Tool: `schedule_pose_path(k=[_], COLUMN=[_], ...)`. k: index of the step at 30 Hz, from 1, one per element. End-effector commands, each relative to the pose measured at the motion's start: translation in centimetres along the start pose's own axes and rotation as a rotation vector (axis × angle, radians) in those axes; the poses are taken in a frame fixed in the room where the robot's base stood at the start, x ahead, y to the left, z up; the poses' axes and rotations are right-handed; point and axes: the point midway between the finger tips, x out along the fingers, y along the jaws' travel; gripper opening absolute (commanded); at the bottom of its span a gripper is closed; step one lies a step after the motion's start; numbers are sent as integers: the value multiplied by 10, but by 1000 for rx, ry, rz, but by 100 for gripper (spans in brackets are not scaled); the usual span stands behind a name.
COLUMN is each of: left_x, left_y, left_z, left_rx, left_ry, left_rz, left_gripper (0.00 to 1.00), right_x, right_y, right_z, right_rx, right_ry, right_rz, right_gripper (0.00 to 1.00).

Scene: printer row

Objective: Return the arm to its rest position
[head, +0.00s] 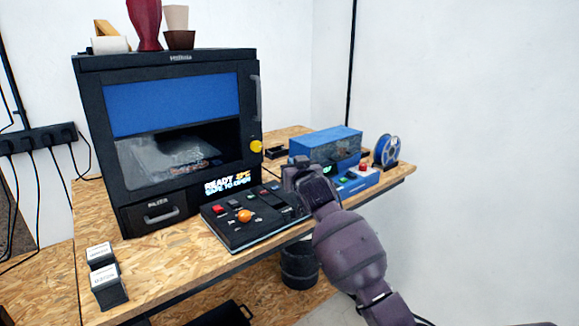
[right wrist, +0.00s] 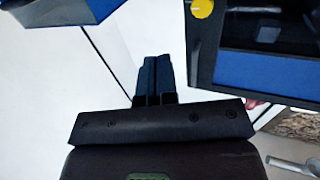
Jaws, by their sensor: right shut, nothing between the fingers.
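My right arm (head: 348,245) reaches in from the lower right of the head view. Its gripper (head: 292,170) is over the right end of the black control panel (head: 250,218), in front of the blue box. In the right wrist view the dark fingers (right wrist: 156,62) are together, with nothing between them. Whether the gripper touches the panel is hard to tell. My left gripper is not in view.
The black printer (head: 165,205) stands left, with a yellow knob (head: 256,146) and items on top. The blue box (head: 325,140), a small blue panel (head: 358,180) and a blue spool (head: 387,150) stand right. Stacked cards (head: 108,285) sit at the front left. Floor space right looks clear.

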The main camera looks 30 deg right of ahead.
Motion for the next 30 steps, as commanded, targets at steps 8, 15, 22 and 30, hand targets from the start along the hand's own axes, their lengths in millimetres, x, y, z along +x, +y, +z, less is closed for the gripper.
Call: schedule_pose_path(k=[8, 15, 22, 30], left_x=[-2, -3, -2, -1], left_y=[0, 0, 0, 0], left_z=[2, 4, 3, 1], left_rx=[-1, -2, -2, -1], left_ry=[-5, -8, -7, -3], left_rz=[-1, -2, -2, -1], left_gripper=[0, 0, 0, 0], right_x=[-3, -19, -58, -125], right_y=[1, -27, -40, -43], right_z=[0, -26, 25, 119], right_rx=[-15, -135, -194, -221], right_ry=[2, 121, 107, 10], right_rz=[-1, -78, -134, -184], right_gripper=[0, 0, 0, 0])
